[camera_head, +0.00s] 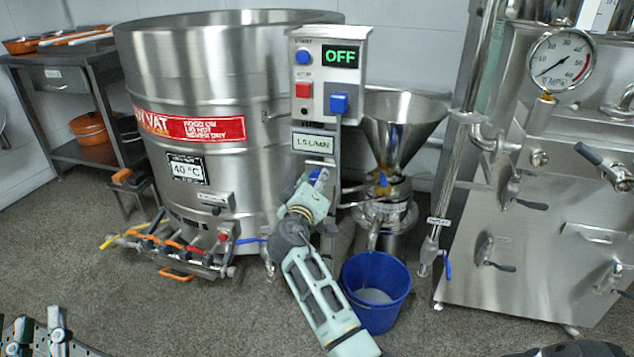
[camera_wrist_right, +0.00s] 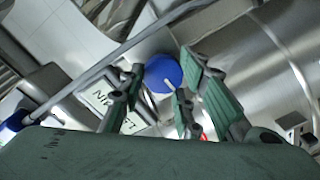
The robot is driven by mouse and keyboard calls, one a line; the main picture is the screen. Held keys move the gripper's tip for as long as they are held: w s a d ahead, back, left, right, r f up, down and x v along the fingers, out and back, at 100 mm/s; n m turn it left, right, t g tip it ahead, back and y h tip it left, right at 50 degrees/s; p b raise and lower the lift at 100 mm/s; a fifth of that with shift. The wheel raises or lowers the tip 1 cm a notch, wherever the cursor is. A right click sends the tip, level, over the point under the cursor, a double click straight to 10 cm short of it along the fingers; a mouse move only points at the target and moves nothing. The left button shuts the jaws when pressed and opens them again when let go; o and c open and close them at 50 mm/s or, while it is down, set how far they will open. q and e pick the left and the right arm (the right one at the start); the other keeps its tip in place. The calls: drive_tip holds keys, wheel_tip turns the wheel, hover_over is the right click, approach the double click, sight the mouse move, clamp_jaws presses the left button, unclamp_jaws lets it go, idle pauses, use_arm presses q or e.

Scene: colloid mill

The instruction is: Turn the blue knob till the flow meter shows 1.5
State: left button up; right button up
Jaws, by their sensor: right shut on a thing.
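The blue knob (camera_wrist_right: 163,73) has a white pointer line and sits between the fingers of my right gripper (camera_wrist_right: 160,95) in the wrist view. In the head view, a bit of the knob (camera_head: 319,177) shows at the tips of my right gripper (camera_head: 312,184), low on the post under the control box. The gripper is shut on the knob; its fingers hide part of it. A white plate (camera_head: 313,142) above the knob appears to read 1.5 L/MIN; I cannot tell for sure whether it is the flow meter's readout. My left gripper is not clearly seen.
The control box (camera_head: 328,75) shows OFF and has blue and red buttons. A steel vat (camera_head: 225,70) stands left, a funnel mill (camera_head: 400,118) right of the post. A blue bucket (camera_head: 376,315) is beside my right arm. A steel machine with a dial gauge (camera_head: 560,62) stands far right.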

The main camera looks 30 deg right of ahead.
drive_tip(key=o, duration=0.9)
drive_tip(key=shift+s+d+r, duration=0.1)
drive_tip(key=shift+d+r, duration=0.15)
drive_tip(key=shift+o, duration=0.8)
drive_tip(key=shift+f, duration=0.1)
drive_tip(key=v, duration=1.2)
drive_tip(key=shift+a+f, duration=0.1)
